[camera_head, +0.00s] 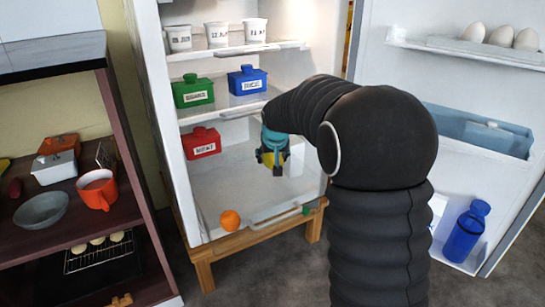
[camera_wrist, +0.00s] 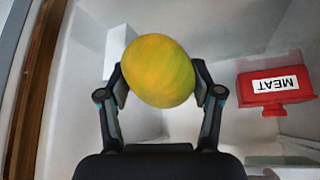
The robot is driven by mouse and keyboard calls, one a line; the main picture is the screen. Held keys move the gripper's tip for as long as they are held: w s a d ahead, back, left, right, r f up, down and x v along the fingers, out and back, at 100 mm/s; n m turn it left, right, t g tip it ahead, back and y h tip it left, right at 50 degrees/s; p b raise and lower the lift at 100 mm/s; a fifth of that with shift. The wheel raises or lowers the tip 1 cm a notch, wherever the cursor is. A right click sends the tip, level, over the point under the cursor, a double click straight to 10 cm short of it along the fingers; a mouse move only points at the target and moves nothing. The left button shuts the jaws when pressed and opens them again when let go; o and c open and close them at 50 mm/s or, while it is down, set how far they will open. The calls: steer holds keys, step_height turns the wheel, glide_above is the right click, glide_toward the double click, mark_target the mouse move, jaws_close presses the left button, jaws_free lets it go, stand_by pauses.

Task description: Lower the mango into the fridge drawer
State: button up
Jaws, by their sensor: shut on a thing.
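The mango (camera_wrist: 158,70), yellow-orange with green patches, sits between the two fingers of my gripper (camera_wrist: 158,82), which is shut on it. In the head view my gripper (camera_head: 273,165) hangs inside the open fridge, above the bottom drawer, and the mango shows only as a small yellow patch. The pale, see-through fridge drawer (camera_head: 272,217) is at the bottom of the fridge, its front rim toward me. An orange (camera_head: 229,220) lies at its left front. A small green thing (camera_head: 306,210) shows at its right front.
A red MEAT box (camera_head: 201,143) stands left of my gripper; it also shows in the wrist view (camera_wrist: 276,85). Green (camera_head: 193,91) and blue (camera_head: 247,81) boxes stand on the shelf above. The open fridge door (camera_head: 475,80) is at right. The drawer's middle looks clear.

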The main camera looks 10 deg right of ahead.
step_height(320, 180, down, 12)
steer(key=b, duration=0.2)
stand_by(2.2)
steer(key=shift+f, duration=1.6)
stand_by(1.4)
steer(key=o, duration=1.4)
